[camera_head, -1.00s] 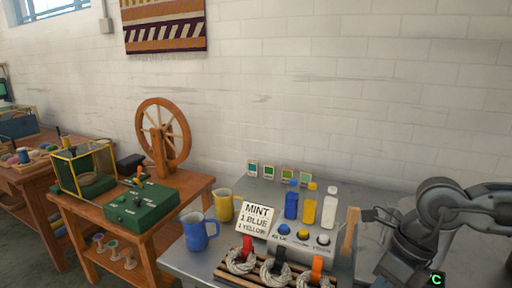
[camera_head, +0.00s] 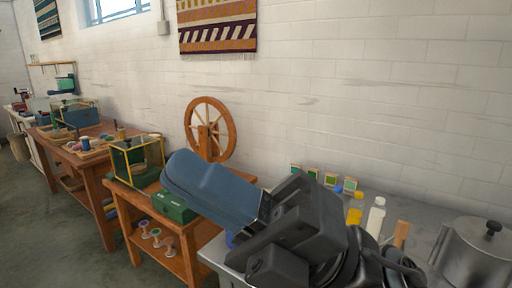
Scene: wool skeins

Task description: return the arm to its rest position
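The dark end of my arm with my gripper (camera_head: 285,220) is large and close to the camera, in the lower middle. A smooth blue-grey slab (camera_head: 208,188) extends from it toward the upper left. I cannot tell whether this slab is part of my gripper or something in it. The fingertips cannot be made out, so open or shut does not show. My arm covers much of the grey worktable.
A metal pot (camera_head: 476,252) stands on the grey table (camera_head: 425,228) at right. A white bottle (camera_head: 376,217) shows beside my arm. The spinning wheel (camera_head: 210,128) and yellow-framed case (camera_head: 138,158) stand left. Grey floor (camera_head: 35,220) is open at far left.

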